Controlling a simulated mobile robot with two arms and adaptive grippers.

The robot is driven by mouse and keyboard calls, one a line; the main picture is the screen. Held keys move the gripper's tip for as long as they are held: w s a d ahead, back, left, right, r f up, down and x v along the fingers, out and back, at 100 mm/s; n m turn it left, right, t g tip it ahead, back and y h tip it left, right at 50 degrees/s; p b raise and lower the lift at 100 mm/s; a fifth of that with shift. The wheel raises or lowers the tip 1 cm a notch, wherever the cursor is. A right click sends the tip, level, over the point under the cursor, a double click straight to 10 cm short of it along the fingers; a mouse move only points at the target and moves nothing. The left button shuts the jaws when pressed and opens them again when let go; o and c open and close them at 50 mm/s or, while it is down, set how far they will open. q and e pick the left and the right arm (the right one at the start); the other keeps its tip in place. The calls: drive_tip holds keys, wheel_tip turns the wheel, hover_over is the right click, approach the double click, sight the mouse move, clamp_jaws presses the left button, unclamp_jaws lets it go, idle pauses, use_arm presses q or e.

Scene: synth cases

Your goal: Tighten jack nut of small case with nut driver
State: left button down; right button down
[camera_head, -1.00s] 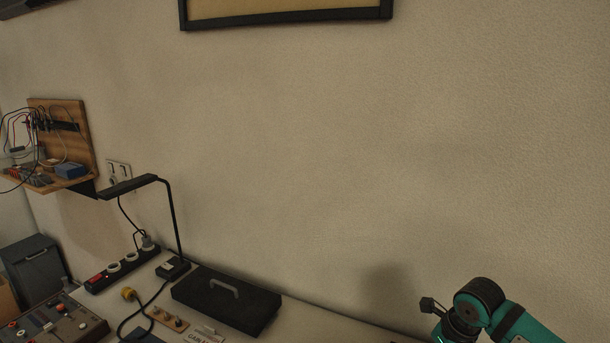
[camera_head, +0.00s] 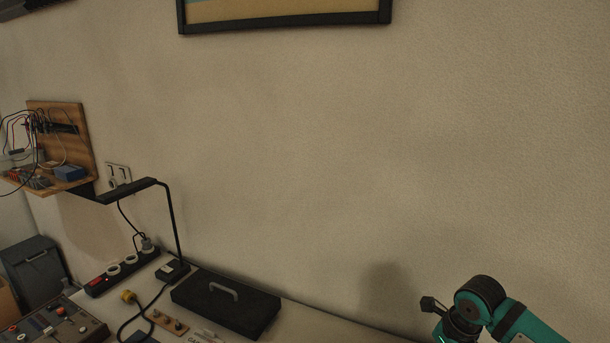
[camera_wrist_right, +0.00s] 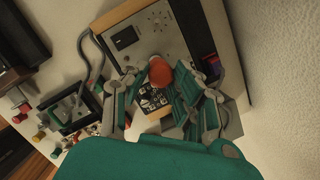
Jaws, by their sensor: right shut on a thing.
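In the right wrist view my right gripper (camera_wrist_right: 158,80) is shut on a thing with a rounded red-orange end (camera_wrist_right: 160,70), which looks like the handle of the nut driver. Its shaft and tip are hidden. Just beyond the fingers lies a case with a light grey panel (camera_wrist_right: 150,42), wooden edges and a dark square. A small dark panel with light markings (camera_wrist_right: 154,99) shows between the fingers. The jack nut cannot be made out. In the head view only part of my right arm shows at the lower right. My left gripper is out of view.
A black case with a handle (camera_head: 228,304) lies on the bench near a lamp (camera_head: 172,220) and a power strip (camera_head: 122,271). A knobbed synth case (camera_head: 58,326) is at the lower left. The wall is close beside the grey-panelled case.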

drive_tip(key=shift+a+r+p, duration=0.15)
drive_tip(key=shift+r+p, duration=0.3)
drive_tip(key=shift+r, duration=1.1)
drive_tip(key=shift+w+r, duration=0.1)
drive_tip(key=shift+r, duration=0.15)
